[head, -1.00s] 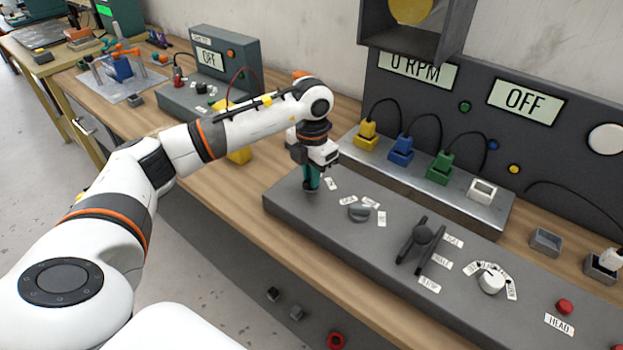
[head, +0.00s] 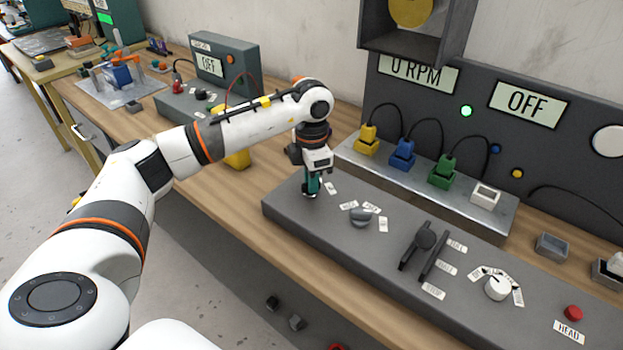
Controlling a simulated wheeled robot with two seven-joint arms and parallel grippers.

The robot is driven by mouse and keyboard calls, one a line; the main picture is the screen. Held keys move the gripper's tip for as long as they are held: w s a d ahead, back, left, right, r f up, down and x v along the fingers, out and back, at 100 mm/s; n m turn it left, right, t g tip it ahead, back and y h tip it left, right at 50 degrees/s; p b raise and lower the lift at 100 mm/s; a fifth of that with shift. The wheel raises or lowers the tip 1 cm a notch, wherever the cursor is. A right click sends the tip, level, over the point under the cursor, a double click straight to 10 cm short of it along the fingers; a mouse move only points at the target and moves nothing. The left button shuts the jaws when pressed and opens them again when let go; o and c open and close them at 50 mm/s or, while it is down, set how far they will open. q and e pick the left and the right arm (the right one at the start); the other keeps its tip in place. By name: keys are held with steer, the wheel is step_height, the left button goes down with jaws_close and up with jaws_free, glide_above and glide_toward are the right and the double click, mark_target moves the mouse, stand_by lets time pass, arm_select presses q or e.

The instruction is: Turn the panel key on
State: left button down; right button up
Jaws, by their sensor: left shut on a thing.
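My left gripper (head: 311,191) points straight down at the far left end of the grey control panel (head: 345,242). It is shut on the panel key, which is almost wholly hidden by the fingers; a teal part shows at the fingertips. A white label lies just right of the fingers. On the upright board behind, a small green lamp (head: 467,111) is lit. The display beside it (head: 527,103) reads OFF and another (head: 418,73) reads 0 RPM. My right gripper is not in view.
Right of the key stand a grey knob (head: 361,217), a black lever (head: 424,238), a white dial (head: 497,288) and a red button (head: 573,313). Yellow, blue and green plugs with cables stand on a metal strip (head: 478,208) behind. Bare wood lies left of the panel.

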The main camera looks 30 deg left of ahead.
arm_select(q)
steer(key=shift+r, duration=0.1)
steer(key=c, duration=1.4)
jaws_free()
step_height(320, 180, up, 12)
steer(key=b, duration=0.1)
